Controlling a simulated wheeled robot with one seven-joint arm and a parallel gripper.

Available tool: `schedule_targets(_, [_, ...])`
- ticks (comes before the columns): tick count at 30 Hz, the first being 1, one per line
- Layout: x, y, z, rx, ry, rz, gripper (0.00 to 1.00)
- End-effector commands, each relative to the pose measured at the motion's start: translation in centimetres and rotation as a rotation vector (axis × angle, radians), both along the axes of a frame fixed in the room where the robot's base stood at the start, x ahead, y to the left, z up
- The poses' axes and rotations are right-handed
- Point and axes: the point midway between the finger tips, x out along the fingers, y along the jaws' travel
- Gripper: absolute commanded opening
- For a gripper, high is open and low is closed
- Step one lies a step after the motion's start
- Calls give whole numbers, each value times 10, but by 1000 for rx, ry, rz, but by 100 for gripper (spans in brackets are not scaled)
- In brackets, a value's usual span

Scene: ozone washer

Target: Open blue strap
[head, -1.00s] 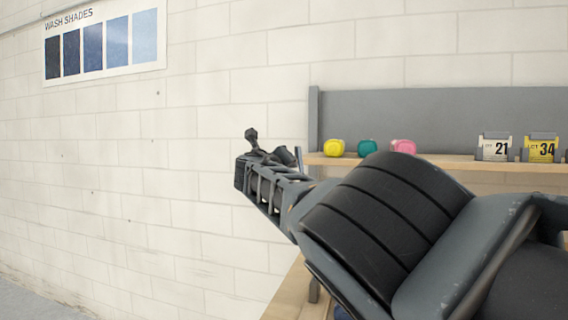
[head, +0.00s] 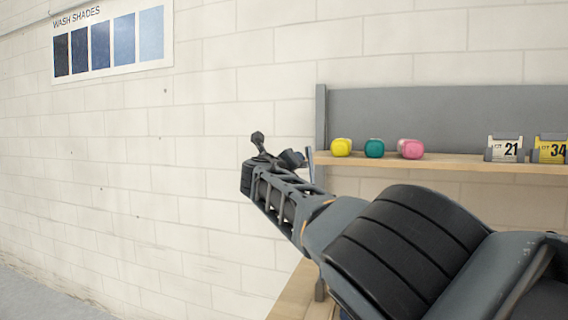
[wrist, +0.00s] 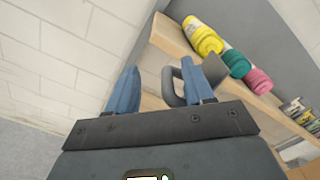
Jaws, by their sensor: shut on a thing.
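My gripper (wrist: 160,78) shows in the wrist view as two blue fingers, set apart, on a dark crossbar. In the head view, my gripper (head: 280,155) is at the far end of my arm, in front of the wall and left of the shelf. A grey loop (wrist: 172,88) shows between the fingers, close beside the right one. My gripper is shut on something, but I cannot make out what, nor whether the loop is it. I cannot pick out a separate blue strap in either view.
A wooden shelf (head: 455,162) with a grey back panel (head: 430,110) holds yellow (head: 341,147), teal (head: 374,148) and pink (head: 411,149) items and lot cards (head: 504,148). A wash-shades poster (head: 112,42) hangs on the pale block wall. The space left of my gripper is clear.

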Motion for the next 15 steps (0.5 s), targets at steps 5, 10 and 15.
schedule_targets(5, [-9, 4, -10, 5, 18, 0, 40])
schedule_targets(10, [-20, 5, -8, 8, 18, -2, 40])
schedule_targets(15, [-34, 11, -12, 9, 16, 0, 40])
